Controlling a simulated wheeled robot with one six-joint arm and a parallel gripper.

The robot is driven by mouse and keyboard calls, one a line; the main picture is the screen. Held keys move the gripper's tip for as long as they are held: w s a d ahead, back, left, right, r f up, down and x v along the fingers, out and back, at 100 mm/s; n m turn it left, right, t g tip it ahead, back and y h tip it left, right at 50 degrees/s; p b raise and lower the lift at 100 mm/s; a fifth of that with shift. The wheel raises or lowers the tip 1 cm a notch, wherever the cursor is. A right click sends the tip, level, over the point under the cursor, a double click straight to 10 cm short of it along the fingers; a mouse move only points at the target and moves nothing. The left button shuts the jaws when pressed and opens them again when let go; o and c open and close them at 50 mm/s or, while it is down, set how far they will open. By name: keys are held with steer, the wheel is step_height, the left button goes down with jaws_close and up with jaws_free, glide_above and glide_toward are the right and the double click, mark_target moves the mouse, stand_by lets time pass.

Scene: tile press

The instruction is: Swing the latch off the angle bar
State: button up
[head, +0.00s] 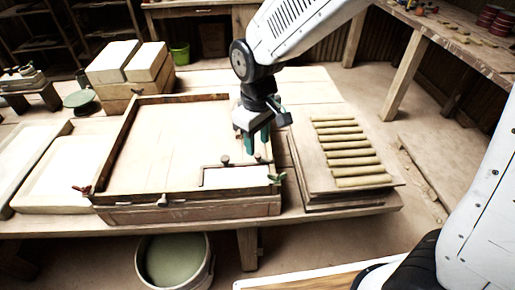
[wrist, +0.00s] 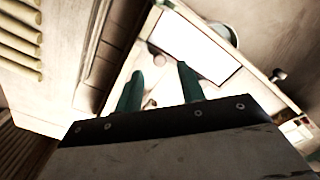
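A wooden frame (head: 128,150) stands on the table. A thin dark angle bar (head: 230,165) runs along a white strip (head: 222,177) at its front right corner, with two small dark knobs on it, one at its left (head: 225,159) and one near my gripper. A latch with a green handle (head: 277,179) sits at the front right corner; I cannot tell whether it lies over the bar. My gripper (head: 258,148) points down above the bar's right end, green fingers apart. In the wrist view a small round knob (wrist: 159,60) shows between the fingertips; contact is unclear.
A red-handled latch (head: 83,190) is at the front left corner and a small pale catch (head: 163,202) on the front side. A board with several rolled sticks (head: 312,165) lies to the right. A round tub (head: 141,265) is below the table edge.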

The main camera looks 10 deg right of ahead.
mark_target(258, 154)
steer(key=shift+f, duration=1.8)
steer(key=shift+c, duration=0.3)
jaws_close()
